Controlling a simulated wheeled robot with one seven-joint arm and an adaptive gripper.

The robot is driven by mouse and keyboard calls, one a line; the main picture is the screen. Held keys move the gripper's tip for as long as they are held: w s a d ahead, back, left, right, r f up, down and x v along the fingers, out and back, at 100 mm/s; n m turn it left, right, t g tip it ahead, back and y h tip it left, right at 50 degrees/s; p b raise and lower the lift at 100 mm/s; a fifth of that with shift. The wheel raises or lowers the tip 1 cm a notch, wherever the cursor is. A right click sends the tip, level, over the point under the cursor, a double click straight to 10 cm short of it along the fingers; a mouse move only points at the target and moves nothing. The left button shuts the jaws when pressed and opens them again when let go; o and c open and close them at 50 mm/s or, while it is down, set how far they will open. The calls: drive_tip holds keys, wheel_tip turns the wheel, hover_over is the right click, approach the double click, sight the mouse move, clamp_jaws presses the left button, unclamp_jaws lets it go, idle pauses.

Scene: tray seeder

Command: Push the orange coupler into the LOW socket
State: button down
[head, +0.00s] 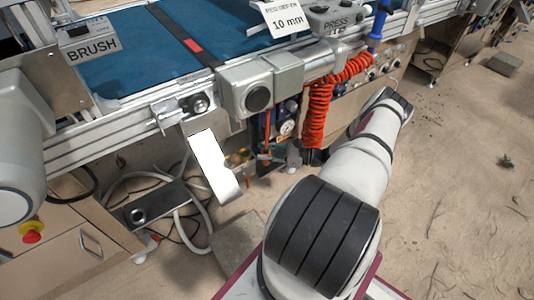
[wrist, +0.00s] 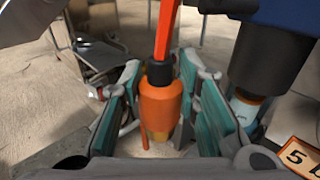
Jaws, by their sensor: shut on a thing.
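The orange coupler (wrist: 160,105) stands between the teal-padded fingers of my gripper (wrist: 159,75) in the wrist view, and the gripper is shut on it. The coupler has a black collar on top, with an orange hose (wrist: 166,30) rising from it.
A blue-and-black cylinder (wrist: 268,60) stands close right of my gripper, above an orange-edged label (wrist: 302,157) starting with 5. In the head view, a gauge (head: 286,127) and fittings sit under the conveyor (head: 130,70). A white bent plate (head: 212,165) hangs left of them. Floor at right is open.

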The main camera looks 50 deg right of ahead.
drive_tip(key=shift+a, duration=0.15)
drive_tip(key=shift+w+a+p, duration=0.3)
drive_tip(key=shift+a+p, duration=0.1)
drive_tip(key=shift+a, duration=0.55)
drive_tip(key=shift+w+a+p, duration=0.25)
drive_tip(key=shift+a+p, duration=0.15)
drive_tip(key=shift+a, duration=0.5)
drive_tip(key=shift+w, duration=0.1)
drive_tip(key=shift+w+d+b, duration=0.45)
drive_tip(key=shift+w+b, duration=0.55)
drive_tip(key=shift+w, duration=0.6)
drive_tip(key=shift+w+d+b, duration=0.5)
drive_tip(key=shift+w+b, duration=0.45)
drive_tip(key=shift+w, duration=0.6)
drive_tip(key=shift+w+d+b, duration=0.45)
drive_tip(key=shift+w+b, duration=0.55)
drive_tip(key=shift+w, duration=0.6)
drive_tip(key=shift+f+b, duration=1.3)
drive_tip(key=c, duration=1.1)
unclamp_jaws()
drive_tip(key=shift+s+d, duration=0.1)
